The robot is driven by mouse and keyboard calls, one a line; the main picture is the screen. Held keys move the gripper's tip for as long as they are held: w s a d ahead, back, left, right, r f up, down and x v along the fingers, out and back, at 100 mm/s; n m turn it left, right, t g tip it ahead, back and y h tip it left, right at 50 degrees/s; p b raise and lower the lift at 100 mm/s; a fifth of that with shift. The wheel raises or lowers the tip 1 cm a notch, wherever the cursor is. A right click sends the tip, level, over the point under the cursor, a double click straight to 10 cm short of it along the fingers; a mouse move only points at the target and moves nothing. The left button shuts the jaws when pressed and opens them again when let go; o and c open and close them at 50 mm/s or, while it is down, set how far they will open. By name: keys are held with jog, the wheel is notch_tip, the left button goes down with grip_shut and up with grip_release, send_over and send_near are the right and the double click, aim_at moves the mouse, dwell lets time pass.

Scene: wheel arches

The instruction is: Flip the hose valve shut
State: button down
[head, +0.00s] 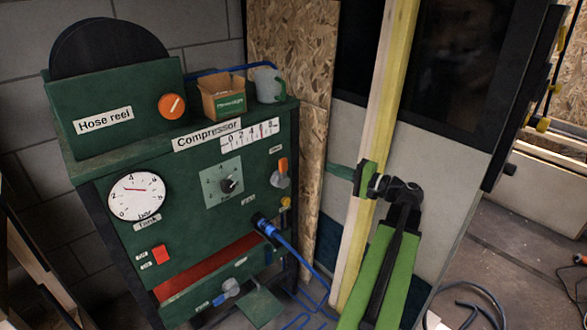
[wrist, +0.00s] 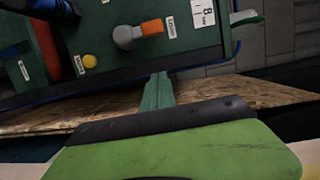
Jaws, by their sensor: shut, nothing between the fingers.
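The valve with an orange lever (head: 282,165) sits on the right side of the green compressor panel, under a small label too small to read. Its lever points up from a round grey body. In the wrist view the valve (wrist: 138,33) is at top centre, its orange lever pointing right toward a label. My gripper (head: 332,170) is to the right of the valve, apart from it, in front of the chipboard wall. Its green fingers are together and empty, and point left toward the panel. They also show in the wrist view (wrist: 160,78), below the valve and not touching it.
A yellow knob (head: 286,202) and a blue hose fitting (head: 262,224) sit below the valve. A second valve with a blue lever (head: 229,288) is low on the panel. A cardboard box (head: 222,97) and grey mug (head: 267,85) stand on top. A wooden post (head: 388,90) rises beside my arm.

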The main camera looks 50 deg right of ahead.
aim_at(281, 172)
jog(key=shift+w, duration=0.15)
jog(key=w+a, duration=0.5)
jog(key=w, duration=0.5)
jog(key=shift+a, duration=0.4)
jog(key=shift+s+d, duration=0.1)
jog(key=shift+d, duration=0.05)
